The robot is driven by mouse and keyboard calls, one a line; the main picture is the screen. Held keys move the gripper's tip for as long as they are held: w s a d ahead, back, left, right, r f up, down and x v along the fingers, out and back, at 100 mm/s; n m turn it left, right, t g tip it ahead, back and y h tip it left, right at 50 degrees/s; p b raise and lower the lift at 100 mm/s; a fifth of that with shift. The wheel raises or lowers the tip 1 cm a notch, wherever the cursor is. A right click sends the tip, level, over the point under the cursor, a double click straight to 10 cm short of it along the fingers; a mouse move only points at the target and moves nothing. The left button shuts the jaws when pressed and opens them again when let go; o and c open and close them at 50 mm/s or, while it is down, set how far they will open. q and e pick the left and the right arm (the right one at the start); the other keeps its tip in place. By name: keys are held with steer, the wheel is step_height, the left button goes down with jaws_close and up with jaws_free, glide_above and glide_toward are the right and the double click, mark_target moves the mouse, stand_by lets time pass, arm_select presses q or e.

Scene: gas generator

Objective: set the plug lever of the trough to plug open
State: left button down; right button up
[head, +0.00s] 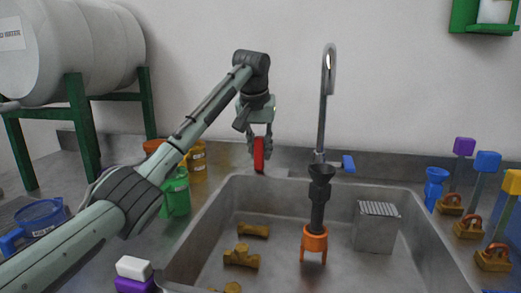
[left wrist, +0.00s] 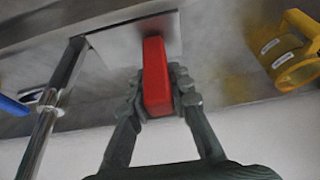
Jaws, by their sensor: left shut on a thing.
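The trough (head: 270,200) is a grey metal sink set in the counter. The red plug lever (head: 259,160) stands upright behind its back rim, left of the tap. My left gripper (head: 260,146) reaches down to it from above and is shut on it. In the left wrist view the red lever (left wrist: 154,65) sits between the two fingers (left wrist: 159,92), on a grey metal plate (left wrist: 105,57). The lever's lower part is hard to make out. My right gripper is not in view.
The tall tap (head: 324,100) with a blue handle (head: 348,163) stands right of the lever. Yellow (head: 197,162) and green (head: 176,195) cups stand to the left. A black and orange device (head: 316,225) and brown pieces (head: 241,257) are in the trough.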

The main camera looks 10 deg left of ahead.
arm_select(q)
steer(key=shift+d, duration=0.1)
stand_by(0.3)
steer(key=d+y, duration=0.1)
steer(key=y, duration=0.1)
steer(key=shift+d+m+y, duration=0.1)
steer(key=shift+m+y, duration=0.2)
steer(key=shift+d+f+m+y, duration=0.2)
steer(key=shift+d+y, duration=0.2)
steer(key=shift+y, duration=0.55)
steer(key=shift+d+f+m+y, duration=0.2)
steer(key=shift+d+y, duration=0.15)
steer(key=shift+y, duration=0.6)
steer(key=c, duration=1.4)
jaws_free()
steer(key=shift+o, duration=0.2)
